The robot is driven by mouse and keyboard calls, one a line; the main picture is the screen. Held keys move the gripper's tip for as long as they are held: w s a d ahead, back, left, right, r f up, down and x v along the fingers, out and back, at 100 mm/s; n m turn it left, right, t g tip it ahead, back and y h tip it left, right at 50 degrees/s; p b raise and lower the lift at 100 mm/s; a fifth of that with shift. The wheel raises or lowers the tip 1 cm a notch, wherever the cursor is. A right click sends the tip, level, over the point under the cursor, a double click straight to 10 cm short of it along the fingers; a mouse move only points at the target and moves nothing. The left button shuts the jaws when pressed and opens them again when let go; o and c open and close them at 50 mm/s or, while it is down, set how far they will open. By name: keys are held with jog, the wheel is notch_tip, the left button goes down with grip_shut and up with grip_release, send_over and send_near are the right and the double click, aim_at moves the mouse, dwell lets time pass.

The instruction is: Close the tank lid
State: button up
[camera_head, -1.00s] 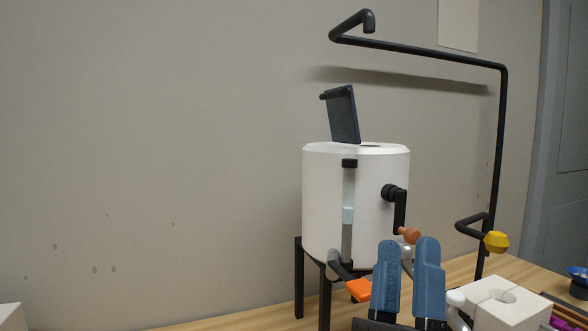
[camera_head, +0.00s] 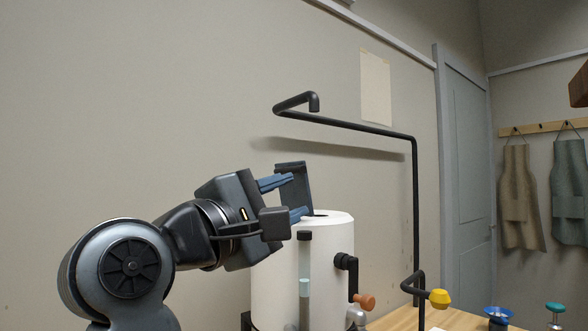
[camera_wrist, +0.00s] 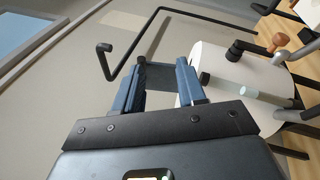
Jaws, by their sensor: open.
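The white tank (camera_head: 335,250) stands on the right of my gripper in the head view and lies on the right side of the wrist view (camera_wrist: 235,80). Its dark lid (camera_head: 299,180) stands raised, nearly upright and slightly tilted, at the left of the tank's top. My gripper (camera_head: 288,197) is open, with its blue fingers pointing right at the lid, one high and one low. In the wrist view the lid (camera_wrist: 160,78) shows between the fingertips or just beyond them. I cannot tell whether they touch it.
A black bent pipe (camera_head: 415,210) rises behind the tank and reaches left above the lid. A yellow knob (camera_head: 439,298) is on the right. The wall behind is clear to the left.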

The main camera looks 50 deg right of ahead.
aim_at(296, 171)
jog(key=w+d+r+m+y, duration=0.1)
jog(key=d, duration=0.1)
jog(key=w+d+r+m+t+p, duration=0.1)
jog(key=d+r, duration=0.1)
jog(key=d, duration=0.1)
jog(key=w+d+r+t+y+p, duration=0.1)
jog(key=d, duration=0.1)
jog(key=shift+d+r+m+y, duration=0.15)
jog(key=shift+d+m+y, duration=0.15)
jog(key=shift+m, duration=0.1)
grip_shut()
dwell(0.4)
